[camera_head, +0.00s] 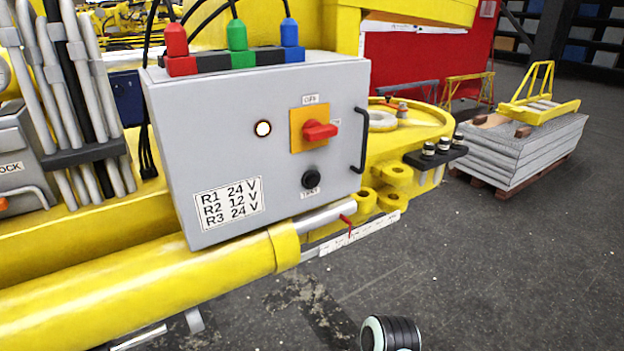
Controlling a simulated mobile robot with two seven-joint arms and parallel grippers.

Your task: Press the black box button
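A grey control box (225,150) is mounted on the yellow boom in the middle of the camera_head view. Its black round button (312,178) sits low on the front face, above a small label whose text is too small to read surely. Above the button is a red rotary switch (320,131) on a yellow plate. A small round light (263,128), pale and bright, is left of the switch. Neither my left nor my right gripper can be made out in this view, and nothing covers the button.
A black handle (361,140) stands out at the box's right edge. Red, green and blue plugs (237,38) with cables top the box. A yellow cylinder (150,285) runs below it. A black and pale cylindrical part (391,333) is at the bottom edge.

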